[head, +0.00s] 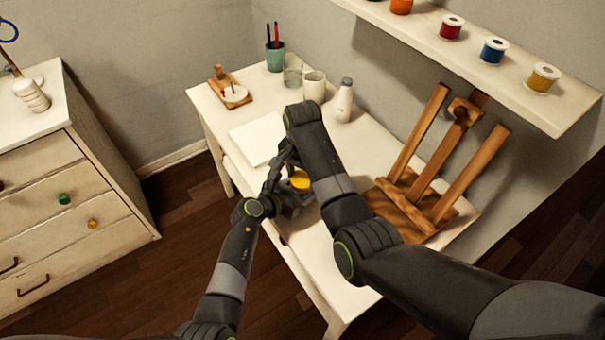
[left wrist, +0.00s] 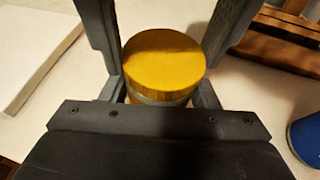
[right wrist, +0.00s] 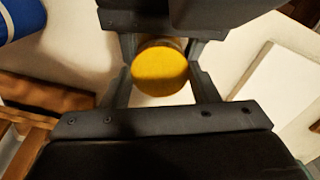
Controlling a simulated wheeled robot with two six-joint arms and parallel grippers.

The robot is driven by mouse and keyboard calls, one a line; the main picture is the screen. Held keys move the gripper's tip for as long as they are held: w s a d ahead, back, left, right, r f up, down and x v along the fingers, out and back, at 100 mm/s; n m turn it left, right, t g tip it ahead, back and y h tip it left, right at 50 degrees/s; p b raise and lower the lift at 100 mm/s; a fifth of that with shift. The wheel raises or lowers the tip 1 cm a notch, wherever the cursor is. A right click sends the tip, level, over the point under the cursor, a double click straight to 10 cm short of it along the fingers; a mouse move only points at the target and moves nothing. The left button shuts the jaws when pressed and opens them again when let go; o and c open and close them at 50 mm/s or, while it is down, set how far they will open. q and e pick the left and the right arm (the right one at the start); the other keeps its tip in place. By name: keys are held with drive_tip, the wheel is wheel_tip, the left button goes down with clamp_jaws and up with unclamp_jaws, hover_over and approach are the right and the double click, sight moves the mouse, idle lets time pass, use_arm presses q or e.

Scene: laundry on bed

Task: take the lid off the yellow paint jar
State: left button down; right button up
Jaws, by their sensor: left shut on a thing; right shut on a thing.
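The yellow paint jar with its yellow lid (head: 300,180) is on the white table, partly hidden by my arms. My left gripper (head: 287,200) is shut around the jar from the front left. In the left wrist view the round lid (left wrist: 164,58) lies above a pale band of the jar (left wrist: 160,100). My right gripper (head: 290,170) reaches down from above and is shut at the lid, which shows between its fingers in the right wrist view (right wrist: 160,71). I cannot tell whether any gap separates lid and jar.
A white canvas (head: 257,138) lies behind the grippers. A white bottle (head: 344,100), cups (head: 314,86) and a brush holder (head: 275,57) stand at the back. A wooden easel (head: 425,190) stands to the right. A blue jar (left wrist: 305,138) is close by.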

use_arm(q)
drive_tip(key=shift+a, duration=0.1)
use_arm(e)
drive_tip(key=n, duration=0.5)
drive_tip(key=shift+d, duration=0.1)
drive_tip(key=n, duration=0.6)
drive_tip(key=shift+d, duration=0.1)
drive_tip(key=n, duration=0.6)
drive_tip(key=shift+w, duration=0.1)
drive_tip(key=n, duration=0.6)
drive_tip(key=shift+r, duration=0.15)
drive_tip(key=shift+r, duration=1)
